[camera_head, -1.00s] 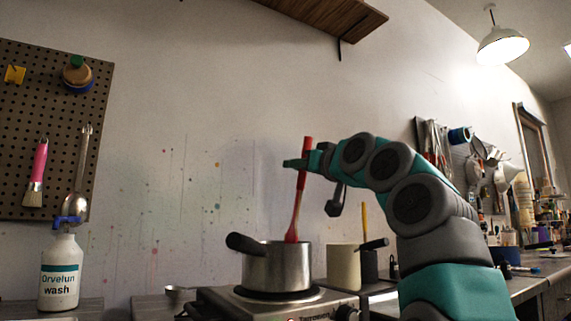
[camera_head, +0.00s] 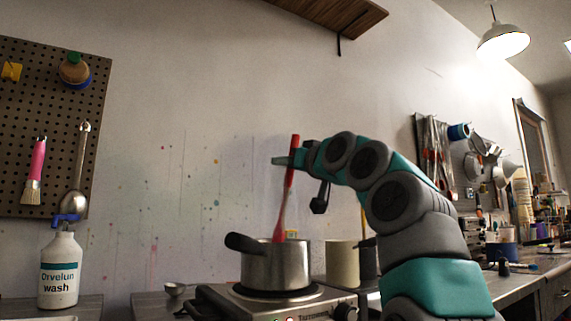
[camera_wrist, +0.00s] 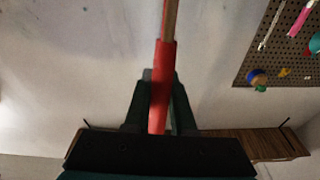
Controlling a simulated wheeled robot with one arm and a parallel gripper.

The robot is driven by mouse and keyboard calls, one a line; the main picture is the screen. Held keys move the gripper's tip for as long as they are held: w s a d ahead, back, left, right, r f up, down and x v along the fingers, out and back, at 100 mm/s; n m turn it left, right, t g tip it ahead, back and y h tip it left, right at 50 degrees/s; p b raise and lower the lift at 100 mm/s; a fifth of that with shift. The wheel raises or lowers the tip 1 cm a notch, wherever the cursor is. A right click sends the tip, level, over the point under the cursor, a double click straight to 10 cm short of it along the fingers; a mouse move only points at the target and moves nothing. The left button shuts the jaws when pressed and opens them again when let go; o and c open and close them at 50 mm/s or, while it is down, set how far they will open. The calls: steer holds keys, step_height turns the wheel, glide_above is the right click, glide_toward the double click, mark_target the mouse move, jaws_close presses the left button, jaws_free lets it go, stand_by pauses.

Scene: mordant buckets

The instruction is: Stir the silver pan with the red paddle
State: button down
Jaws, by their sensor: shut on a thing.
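The silver pan (camera_head: 277,267) stands on a hot plate, its dark handle pointing up and left. The red paddle (camera_head: 285,200) is upright with a slight lean, its lower end inside the pan behind the rim. That lower end is hidden, so I cannot tell whether it touches the bottom. My gripper (camera_head: 286,161) is shut on the upper part of the paddle's handle, above the pan. In the wrist view the red handle (camera_wrist: 160,90) sits between the two dark fingers (camera_wrist: 158,105). The pan does not show in the wrist view.
The hot plate (camera_head: 232,305) carries the pan. A cream container (camera_head: 342,264) stands close on the pan's right. A white wash bottle (camera_head: 60,270) is at the left, below a pegboard (camera_head: 50,120). A small metal cup (camera_head: 174,289) sits left of the hot plate.

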step_height(320, 180, up, 9)
steer(key=d+p, duration=0.1)
steer(key=p, duration=0.7)
steer(key=shift+s+d, duration=0.35)
steer(key=shift+s, duration=0.05)
stand_by(0.5)
